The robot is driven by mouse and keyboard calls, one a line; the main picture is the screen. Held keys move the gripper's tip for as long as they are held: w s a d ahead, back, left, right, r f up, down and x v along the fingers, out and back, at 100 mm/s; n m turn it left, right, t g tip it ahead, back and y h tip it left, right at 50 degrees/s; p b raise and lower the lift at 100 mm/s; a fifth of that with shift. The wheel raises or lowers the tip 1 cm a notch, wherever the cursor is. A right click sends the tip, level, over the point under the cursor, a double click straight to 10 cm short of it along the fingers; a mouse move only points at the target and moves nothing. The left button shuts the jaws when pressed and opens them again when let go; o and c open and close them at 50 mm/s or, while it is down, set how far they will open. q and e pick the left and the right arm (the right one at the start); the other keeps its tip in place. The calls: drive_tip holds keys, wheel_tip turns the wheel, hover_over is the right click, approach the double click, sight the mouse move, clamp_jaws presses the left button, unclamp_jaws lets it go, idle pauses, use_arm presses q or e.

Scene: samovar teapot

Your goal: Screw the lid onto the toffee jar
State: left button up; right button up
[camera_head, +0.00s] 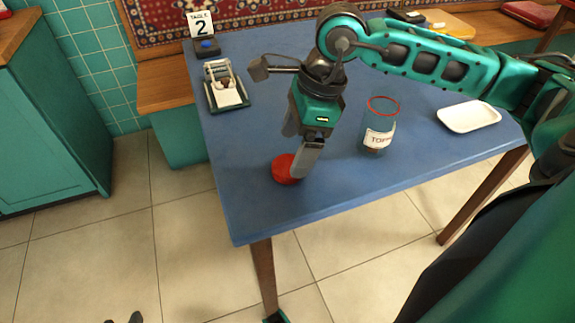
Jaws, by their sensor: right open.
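The toffee jar (380,125) stands upright on the blue table, a clear container with a red rim and a label that reads partly "TOF". Its mouth looks uncovered. A red round lid (285,170) lies on the table near the front edge, to the left of the jar. My right gripper (301,172) points down at the lid, its fingers at the lid's right side and partly in front of it. It is open; whether the fingers touch the lid I cannot tell. My left gripper is not clearly in view.
The blue table (250,205) has free room at its front. A white tray (469,117) lies to the right of the jar. A wooden bench runs behind.

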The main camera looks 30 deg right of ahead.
sight(287, 165)
drive_tip(key=x, duration=0.4)
drive_tip(key=shift+s+b, duration=0.1)
drive_tip(key=shift+b, duration=0.25)
drive_tip(key=shift+c, duration=0.2)
drive_tip(key=c, duration=1.1)
